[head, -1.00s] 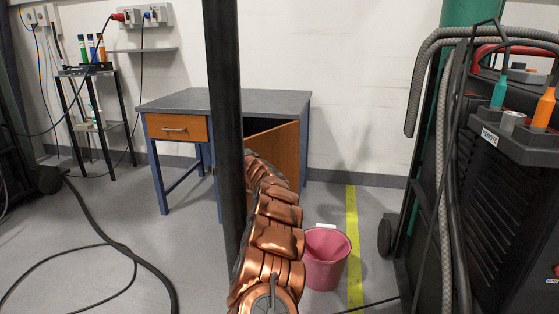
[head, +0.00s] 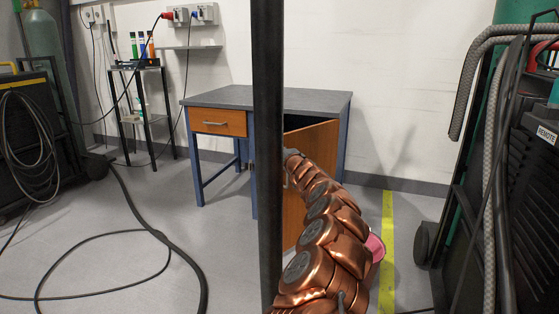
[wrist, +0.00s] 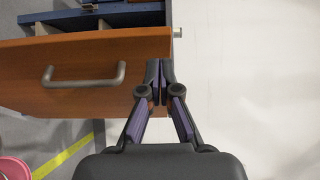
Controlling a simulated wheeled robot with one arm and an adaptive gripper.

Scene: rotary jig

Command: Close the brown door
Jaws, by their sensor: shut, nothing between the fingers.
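The brown door (head: 292,215) hangs open on the right side of the blue-framed desk (head: 268,98) in the head view, partly hidden by my copper arm. In the wrist view the door (wrist: 40,72) runs across the left, with its grey bar handle (wrist: 85,76) facing the camera. My gripper (wrist: 160,78) is shut and empty. Its fingers overlap the door's right end, to the right of the handle; I cannot tell whether they touch it.
A pink bucket (head: 375,247) stands behind my arm near a yellow floor line (head: 388,250). A dark machine (head: 515,200) with hoses is at the right. Cables (head: 150,232) lie on the floor at the left. A brown drawer (head: 218,122) is shut.

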